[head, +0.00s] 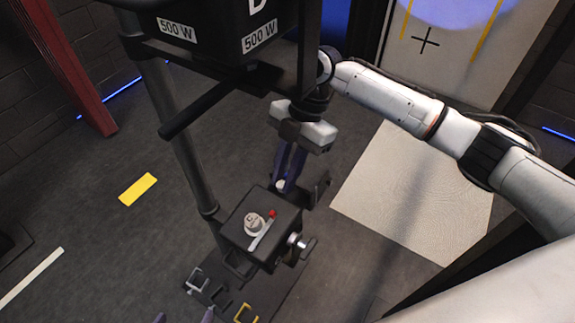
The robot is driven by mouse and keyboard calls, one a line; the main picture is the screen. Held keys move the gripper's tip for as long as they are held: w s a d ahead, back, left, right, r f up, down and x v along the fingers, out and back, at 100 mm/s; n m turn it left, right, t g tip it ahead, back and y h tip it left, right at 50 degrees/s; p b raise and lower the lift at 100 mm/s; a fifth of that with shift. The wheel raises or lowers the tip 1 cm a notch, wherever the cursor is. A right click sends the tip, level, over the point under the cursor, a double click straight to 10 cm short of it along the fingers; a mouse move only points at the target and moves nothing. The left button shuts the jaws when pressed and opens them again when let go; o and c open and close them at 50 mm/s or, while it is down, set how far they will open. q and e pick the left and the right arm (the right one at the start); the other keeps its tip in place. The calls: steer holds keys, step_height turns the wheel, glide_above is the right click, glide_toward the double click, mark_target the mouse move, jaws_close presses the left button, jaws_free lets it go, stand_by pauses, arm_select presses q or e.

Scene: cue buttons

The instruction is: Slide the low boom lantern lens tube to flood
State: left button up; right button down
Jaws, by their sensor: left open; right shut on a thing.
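A black lantern housing (262,15), marked "D" and "500 W", hangs at the top, partly cut off. A lower black box (240,240) carries a pale round knob, a small red part and a pale lever on top. I cannot tell which part is the lens tube. My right gripper (283,186) points down behind this box, its purple fingers shut on a small pale piece, mostly hidden. My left gripper (184,318) shows only two purple fingertips, apart, at the bottom edge; nothing shows between them.
A dark post (185,150) stands left of the lower box, and a black bar (205,105) juts out above. A silver knob (297,241) sticks out at the box's right. A white board (470,50) bears a violet light patch. Floor at left is mostly clear.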

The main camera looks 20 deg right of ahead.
steer(key=shift+s+a, duration=0.15)
steer(key=shift+s, duration=0.05)
steer(key=c, duration=1.7)
jaws_free()
steer(key=shift+o, duration=0.2)
steer(key=shift+w, duration=0.1)
steer(key=p+v, duration=0.1)
steer(key=v, duration=0.9)
steer(key=shift+r, duration=0.1)
